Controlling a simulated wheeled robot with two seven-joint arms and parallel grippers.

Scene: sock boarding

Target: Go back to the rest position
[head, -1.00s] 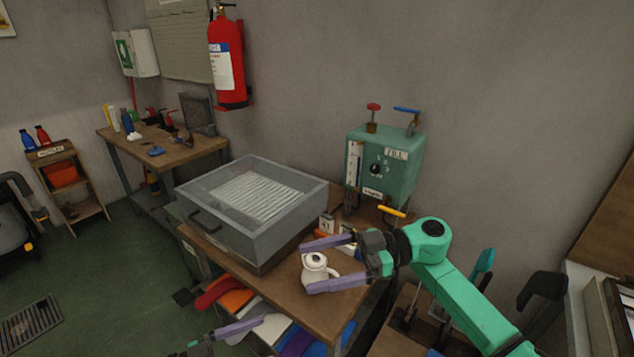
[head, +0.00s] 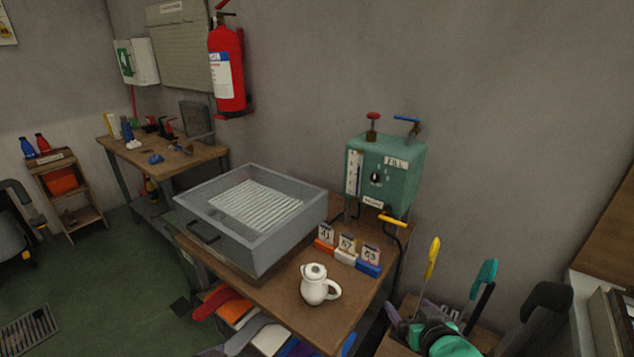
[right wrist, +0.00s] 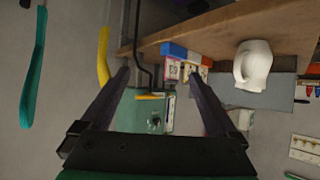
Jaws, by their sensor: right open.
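My right gripper (head: 422,314) is low in the head view, right of the table, with its arm at the bottom edge. Its two purple fingers are spread and empty, as the right wrist view (right wrist: 158,75) also shows. A white lidded pitcher (head: 314,286) stands upright on the wooden table's front part, apart from the gripper. It also shows in the right wrist view (right wrist: 252,66), up and right of the fingers. My left gripper is not visible.
A grey open box with a ribbed bottom (head: 291,236) sits on the wooden table (head: 277,301). Orange, white and blue numbered blocks (head: 345,256) stand beside a green machine (head: 398,172). Yellow and teal upright handles (head: 432,258) rise near my right gripper. Coloured socks (head: 238,308) lie underneath.

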